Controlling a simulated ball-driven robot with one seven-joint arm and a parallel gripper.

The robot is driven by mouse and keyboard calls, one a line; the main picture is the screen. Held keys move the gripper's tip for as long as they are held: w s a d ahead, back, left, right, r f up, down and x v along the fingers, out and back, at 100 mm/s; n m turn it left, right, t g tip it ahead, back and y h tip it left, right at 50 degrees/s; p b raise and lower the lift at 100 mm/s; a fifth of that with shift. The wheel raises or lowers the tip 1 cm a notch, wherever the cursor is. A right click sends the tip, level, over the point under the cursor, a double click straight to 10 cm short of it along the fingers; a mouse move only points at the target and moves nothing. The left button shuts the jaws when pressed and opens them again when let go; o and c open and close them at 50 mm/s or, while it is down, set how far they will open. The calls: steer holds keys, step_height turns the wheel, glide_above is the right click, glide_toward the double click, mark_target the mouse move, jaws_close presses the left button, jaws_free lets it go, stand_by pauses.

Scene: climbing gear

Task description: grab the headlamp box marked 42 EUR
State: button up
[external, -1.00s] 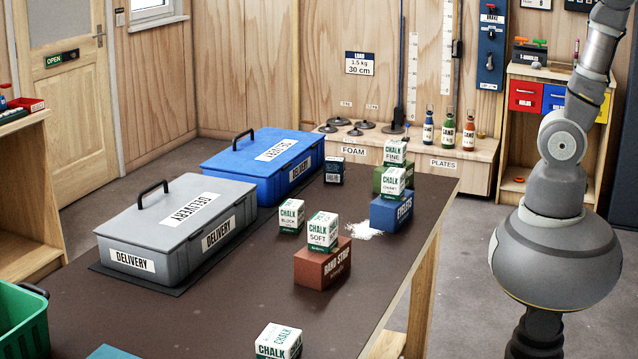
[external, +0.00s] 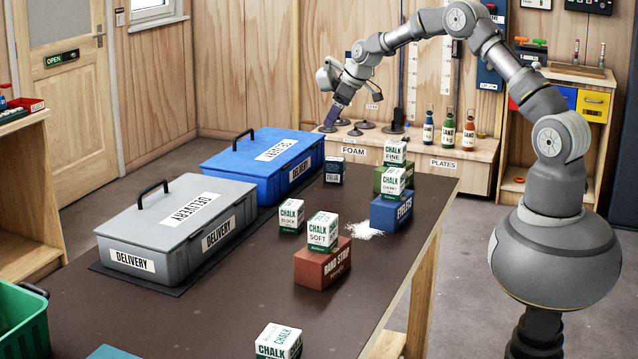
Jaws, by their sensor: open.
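A small dark navy box (external: 334,170) with pale print stands on the brown table, right of the blue delivery box. Its print is too small to read, so I cannot tell if it is the headlamp box marked 42 EUR. No 42 EUR mark is legible anywhere. My gripper (external: 329,124) hangs in the air, appearing above the dark box in the picture, pointing down with purple fingers. It is open, apart from the box, and nothing shows in it.
A blue delivery box (external: 225,165) and a grey delivery box (external: 160,233) stand left. White chalk boxes, one on a red-brown box (external: 312,272), and a stack on a blue box (external: 388,215) stand right, near spilled white powder (external: 362,230). The table front (external: 200,310) is mostly clear.

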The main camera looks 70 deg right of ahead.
glide_toward(338, 158)
steer(key=shift+g+y, duration=0.4)
steer(key=x, duration=0.4)
steer(key=shift+w+d+f, duration=0.25)
steer(key=shift+w, duration=0.15)
steer(key=b+x, duration=0.1)
steer(key=x, duration=0.2)
steer(key=b+x, duration=0.2)
steer(key=x, duration=0.2)
steer(key=shift+w+d+f, duration=0.1)
steer(key=shift+d+f, duration=0.05)
steer(key=c, duration=1.1)
